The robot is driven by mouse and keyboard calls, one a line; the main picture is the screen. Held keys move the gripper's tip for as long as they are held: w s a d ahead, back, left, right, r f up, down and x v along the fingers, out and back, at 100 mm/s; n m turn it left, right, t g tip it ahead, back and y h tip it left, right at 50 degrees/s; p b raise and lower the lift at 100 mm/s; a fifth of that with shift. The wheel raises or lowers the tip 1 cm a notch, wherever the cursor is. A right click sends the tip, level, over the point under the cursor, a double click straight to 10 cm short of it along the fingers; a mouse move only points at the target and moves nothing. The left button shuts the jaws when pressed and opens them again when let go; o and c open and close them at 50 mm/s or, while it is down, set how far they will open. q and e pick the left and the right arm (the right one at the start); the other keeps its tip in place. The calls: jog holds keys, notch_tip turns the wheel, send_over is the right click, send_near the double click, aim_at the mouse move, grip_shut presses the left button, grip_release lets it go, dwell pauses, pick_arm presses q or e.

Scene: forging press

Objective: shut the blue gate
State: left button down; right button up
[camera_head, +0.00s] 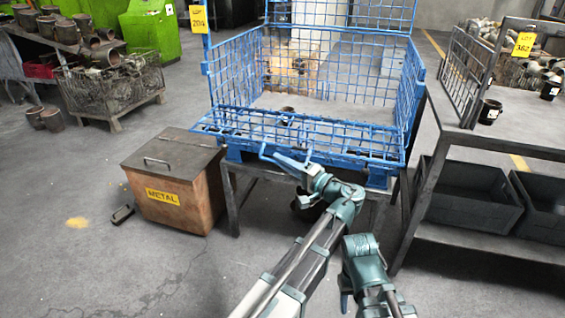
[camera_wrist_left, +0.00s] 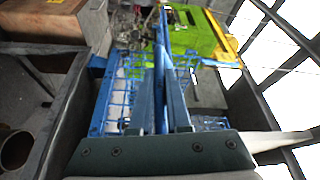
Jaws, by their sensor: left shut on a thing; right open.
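The blue gate (camera_head: 235,125) is the mesh front panel of a blue wire cage (camera_head: 233,62). It is folded down and lies nearly flat, sticking out toward me. My left gripper (camera_head: 274,156) is at the gate's near edge, shut on the blue gate at a handle-like bar. In the left wrist view, the fingers (camera_wrist_left: 168,75) close around a blue bar, with the gate's mesh (camera_wrist_left: 112,100) beside them. The exact grip is partly hidden by the fingers. My right gripper (camera_head: 350,298) is open and empty, low in front of the stand, away from the gate.
A small dark cup (camera_head: 287,111) shows at the cage's front opening. A metal bin (camera_head: 170,190) stands left of the cage's stand (camera_head: 235,205). A workbench (camera_head: 520,138) with bins below is close on the right. The floor at front left is mostly clear.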

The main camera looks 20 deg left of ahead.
dwell(0.3)
pick_arm(q)
jog(key=r+m+p, duration=0.1)
jog(key=r+p, duration=0.2)
jog(key=p, duration=0.1)
jog(key=r+m+h+p, duration=0.1)
jog(key=r+p, duration=0.2)
jog(key=p, duration=0.1)
jog(key=r+m+p, duration=0.1)
jog(key=r+p, duration=0.2)
jog(key=p, duration=0.1)
jog(key=shift+w+r+m+g, duration=0.25)
jog(key=shift+r+m+g, duration=0.05)
jog(key=w+r+m+g+h+p, duration=0.15)
jog(key=w+r+m+p, duration=0.25)
jog(key=w+r+p, duration=0.5)
jog(key=w+r+m+g+h+p, duration=0.1)
jog(key=w+r+m+g+p, duration=0.15)
jog(key=r+p, duration=0.75)
jog(key=w+m+p, duration=0.1)
jog(key=w+p, duration=0.4)
jog(key=w, duration=0.5)
jog(key=shift+w+d+f+p, duration=0.15)
jog(key=shift+d+f+p, duration=0.15)
jog(key=shift+d+f, duration=0.1)
jog(key=shift+w+t, duration=0.1)
jog(key=shift+t, duration=0.2)
